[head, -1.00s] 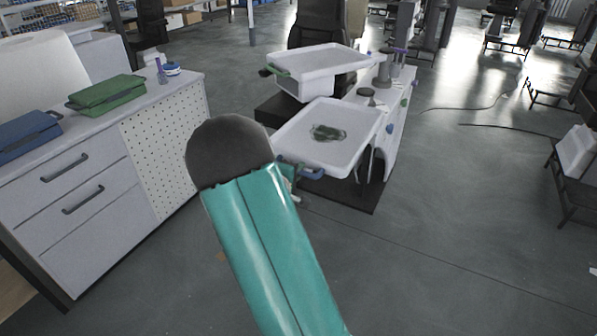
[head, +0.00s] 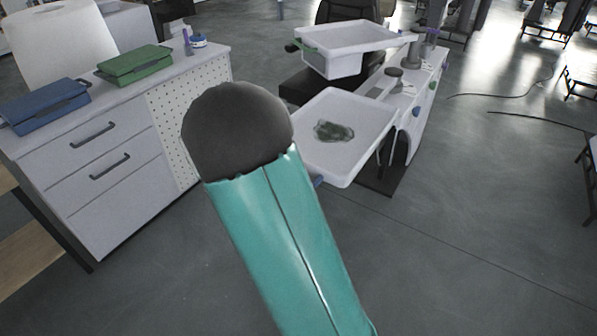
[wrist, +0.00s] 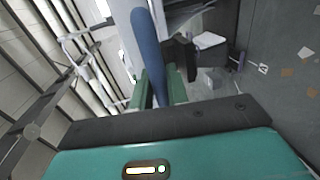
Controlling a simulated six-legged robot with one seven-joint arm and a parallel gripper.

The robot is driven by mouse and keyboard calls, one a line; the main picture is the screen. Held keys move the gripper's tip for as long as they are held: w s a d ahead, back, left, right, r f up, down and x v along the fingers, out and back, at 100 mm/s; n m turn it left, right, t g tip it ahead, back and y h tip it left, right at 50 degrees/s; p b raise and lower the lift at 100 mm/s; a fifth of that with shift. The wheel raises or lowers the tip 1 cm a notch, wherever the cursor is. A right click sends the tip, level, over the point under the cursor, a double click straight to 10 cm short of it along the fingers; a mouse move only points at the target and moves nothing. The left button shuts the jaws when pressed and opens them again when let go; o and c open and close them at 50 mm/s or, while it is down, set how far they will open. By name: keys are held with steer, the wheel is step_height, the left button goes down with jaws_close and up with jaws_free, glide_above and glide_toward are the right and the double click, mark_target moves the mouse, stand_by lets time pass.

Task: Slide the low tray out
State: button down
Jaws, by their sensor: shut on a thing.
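The low tray (head: 366,112) is a white shallow tray with a dark green crumpled thing (head: 334,131) lying in it. It juts out from the white column unit, below an upper tray. Its blue handle (head: 319,181) is at the near end, mostly hidden behind my arm in the head view. In the wrist view the blue handle (wrist: 150,50) runs between the green fingers of my gripper (wrist: 160,90), which is shut on it. My gripper is hidden by my arm in the head view.
The upper white tray (head: 352,36) with a green handle sits above and behind. A drawer cabinet (head: 85,172) at left carries a blue case (head: 45,105) and a green case (head: 134,64). A dark chair (head: 345,12) stands behind. Open floor (head: 470,240) lies at right.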

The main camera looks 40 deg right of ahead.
steer(key=c, duration=1.4)
jaws_free()
steer(key=shift+d, duration=0.1)
steer(key=v, duration=1.4)
steer(key=shift+f, duration=0.1)
